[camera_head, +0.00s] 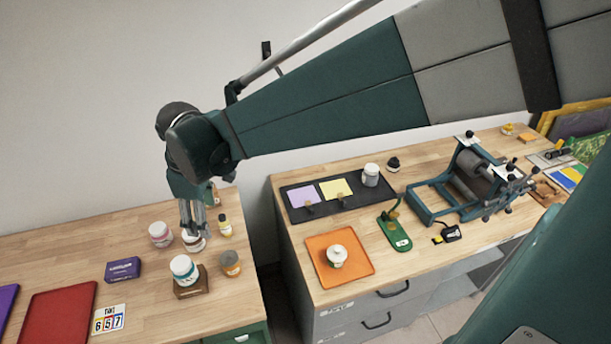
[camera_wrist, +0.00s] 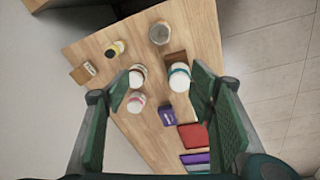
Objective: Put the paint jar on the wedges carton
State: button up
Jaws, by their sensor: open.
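Several jars stand on the left table; I cannot read which one is the paint jar. A white jar (camera_head: 194,243) is below my gripper (camera_head: 193,230), a pink-labelled jar (camera_head: 160,235) is left of it, and a white jar with a teal band (camera_head: 184,268) stands on a brown block or carton (camera_head: 191,291). A grey-lidded jar (camera_head: 230,264) is to the right. A small tan carton (camera_wrist: 83,73) and a purple carton (camera_head: 123,270) are also there; no label legibly says wedges. My gripper is open and empty, pointing down over the jars.
A yellow bottle (camera_head: 224,226) stands close right of my gripper. A red tray (camera_head: 62,314) and a number card (camera_head: 108,319) lie front left. A gap separates the right bench, with an orange tray (camera_head: 348,275) and a roller press (camera_head: 470,186).

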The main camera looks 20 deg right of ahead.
jog(key=s+d+r+m+t, duration=0.2)
jog(key=s+d+m, duration=0.2)
jog(key=d, duration=0.6)
jog(key=s+d+r+m+t, duration=0.2)
jog(key=s+d+m, duration=0.3)
jog(key=d, duration=0.4)
jog(key=s+d+r+m+t, duration=0.1)
jog(key=s+d+m, duration=0.3)
jog(key=d, duration=0.6)
jog(key=shift+s+d+r+m+t+h, duration=0.4)
jog(key=shift+s+r, duration=0.3)
jog(key=shift+s, duration=0.55)
